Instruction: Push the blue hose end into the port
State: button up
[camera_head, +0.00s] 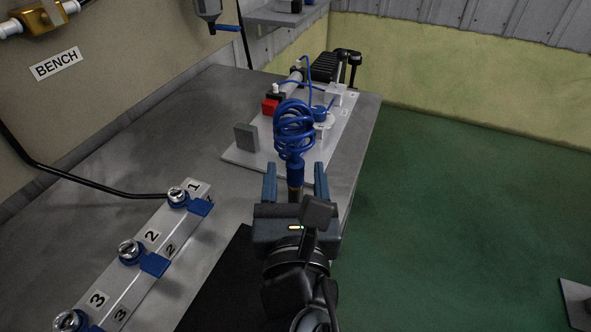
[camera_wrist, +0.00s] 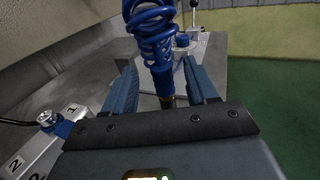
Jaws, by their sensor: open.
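The blue hose end (camera_head: 296,174), with a brass-coloured tip, hangs below a coiled blue hose (camera_head: 294,130). My gripper (camera_head: 295,182) is open, with one finger on each side of the hose end. The wrist view shows the hose end (camera_wrist: 163,82) between the fingers, nearer the right one, with a wider gap on the left. Whether it touches a finger I cannot tell. A grey rail at left carries silver ports with blue tabs: port 1 (camera_head: 177,195), port 2 (camera_head: 130,250) and port 3 (camera_head: 70,320). Which port is meant does not show.
A black cable (camera_head: 90,186) reaches port 1. The bench (camera_head: 130,150) is mostly bare left of the board. Green floor (camera_head: 450,200) lies right.

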aim_at(295, 164)
jog(key=shift+w+a, duration=0.1)
jog(key=shift+w, duration=1.8)
jog(key=shift+c, duration=0.4)
grip_shut()
